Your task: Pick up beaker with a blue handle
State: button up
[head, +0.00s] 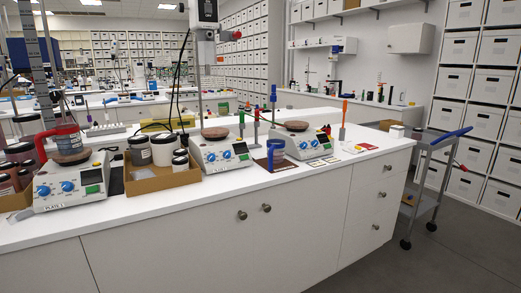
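A beaker with a blue handle (277,157) stands near the front edge of the white bench, just right of the middle of the head view. Its blue handle is the clearest part; its body is small and hard to make out. It stands between two hotplates, partly in front of the right one (301,145), by a dark red-brown patch (261,164). My gripper is not in view.
A cardboard tray (165,179) of jars stands left of the middle hotplate (219,152). An overhead device (205,14) hangs above that hotplate. Upright coloured tools (273,100) stand close behind the beaker. The bench front edge is clear; a cart (432,165) stands right.

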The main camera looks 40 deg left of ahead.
aim_at(276, 147)
jog(key=u, duration=0.75)
jog(key=i, duration=1.3)
jog(key=u, duration=0.9)
